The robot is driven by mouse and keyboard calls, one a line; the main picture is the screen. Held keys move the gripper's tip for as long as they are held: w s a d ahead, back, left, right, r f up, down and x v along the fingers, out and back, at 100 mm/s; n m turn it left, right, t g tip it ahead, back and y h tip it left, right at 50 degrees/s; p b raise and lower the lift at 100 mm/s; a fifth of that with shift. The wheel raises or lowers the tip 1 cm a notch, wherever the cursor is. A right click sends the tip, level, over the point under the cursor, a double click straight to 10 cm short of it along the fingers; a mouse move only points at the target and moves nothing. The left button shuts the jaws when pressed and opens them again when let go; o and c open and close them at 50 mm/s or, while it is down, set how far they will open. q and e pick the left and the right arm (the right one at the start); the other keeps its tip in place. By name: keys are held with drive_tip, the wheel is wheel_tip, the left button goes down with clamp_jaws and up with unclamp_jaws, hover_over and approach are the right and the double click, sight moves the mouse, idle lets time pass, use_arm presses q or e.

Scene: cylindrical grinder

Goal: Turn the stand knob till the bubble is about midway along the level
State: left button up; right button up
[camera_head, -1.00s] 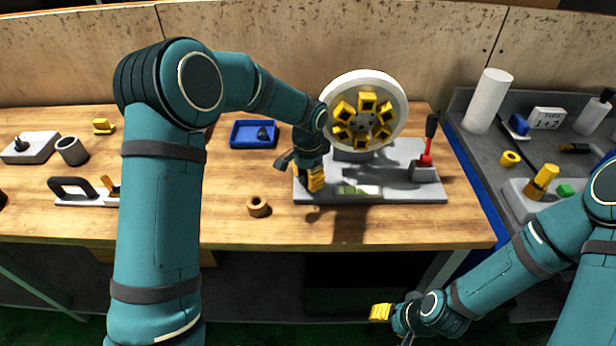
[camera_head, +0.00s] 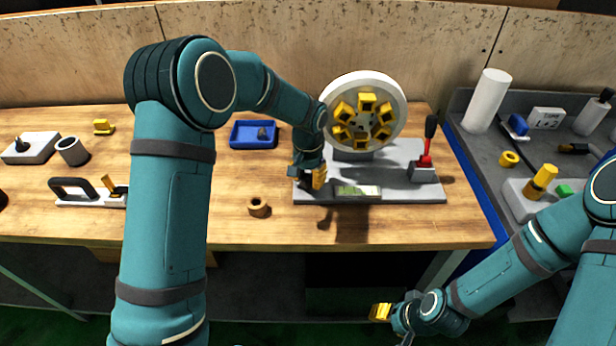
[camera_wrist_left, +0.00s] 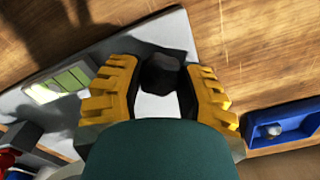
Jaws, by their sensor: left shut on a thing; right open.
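The grey stand (camera_head: 415,192) sits on the wooden bench and carries a white wheel (camera_head: 396,88) with yellow blocks. A level (camera_head: 358,191) with a green window lies at the stand's front edge; it also shows in the left wrist view (camera_wrist_left: 62,84). The bubble is too small to make out surely. My left gripper (camera_head: 312,182) is at the stand's front left corner. In the left wrist view its yellow fingers (camera_wrist_left: 165,88) are shut on the black stand knob (camera_wrist_left: 161,73), which they partly hide. My right gripper (camera_head: 381,312) is open and empty, low in front of the bench.
A red-based lever with a black handle (camera_head: 431,128) stands at the stand's right. A blue tray (camera_head: 240,141) and a tan ring (camera_head: 257,207) lie to the left of the stand. Bench wood between the ring and the front edge is clear. A grey side table (camera_head: 483,152) stands at right.

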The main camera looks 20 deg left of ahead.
sight(308, 178)
use_arm(q)
drive_tip(key=o, duration=1.2)
wheel_tip(308, 178, up, 12)
